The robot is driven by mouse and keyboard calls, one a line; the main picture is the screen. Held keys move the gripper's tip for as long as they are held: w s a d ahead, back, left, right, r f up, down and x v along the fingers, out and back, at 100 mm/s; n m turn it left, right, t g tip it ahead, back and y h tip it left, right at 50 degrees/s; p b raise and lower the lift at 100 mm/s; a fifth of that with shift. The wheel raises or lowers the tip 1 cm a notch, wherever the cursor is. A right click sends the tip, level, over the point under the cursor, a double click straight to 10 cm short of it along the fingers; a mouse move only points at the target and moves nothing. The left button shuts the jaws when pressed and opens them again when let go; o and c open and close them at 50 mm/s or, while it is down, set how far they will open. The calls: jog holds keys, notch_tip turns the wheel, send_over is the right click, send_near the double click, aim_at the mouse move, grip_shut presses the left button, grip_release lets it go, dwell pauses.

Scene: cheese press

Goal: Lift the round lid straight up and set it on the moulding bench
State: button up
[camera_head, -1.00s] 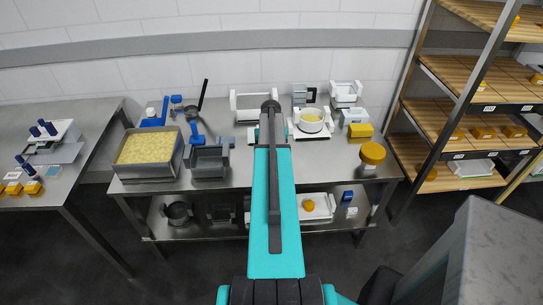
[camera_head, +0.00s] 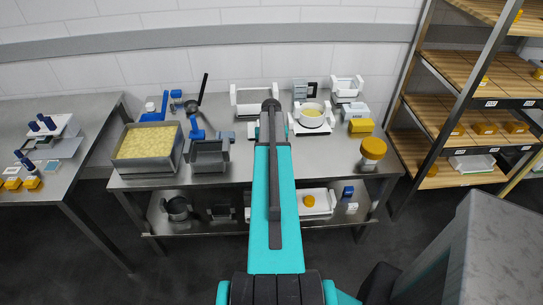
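A round white mould (camera_head: 312,118) with a pale yellow top stands on a white base at the back right of the steel bench (camera_head: 335,165). I cannot tell whether the pale top is a lid or its contents. An orange-yellow round piece (camera_head: 373,148) sits on a clear or whitish stand at the bench's right front. My teal arm reaches forward over the middle of the bench, left of the white mould. My gripper is hidden behind the arm.
A grey tub of yellow curd (camera_head: 182,160) and a grey box mould (camera_head: 212,155) stand on the left. A white frame (camera_head: 240,108) is behind my arm. A yellow block (camera_head: 361,125) lies on the right. A wooden-shelved rack (camera_head: 455,150) stands further right. Some bench is clear right of my arm.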

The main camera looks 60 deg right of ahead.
jog(key=shift+f, duration=0.3)
jog(key=o, duration=1)
jog(key=shift+o, duration=0.2)
jog(key=shift+r, duration=0.1)
jog(key=shift+r+p, duration=1.4)
jog(key=shift+r, duration=1.55)
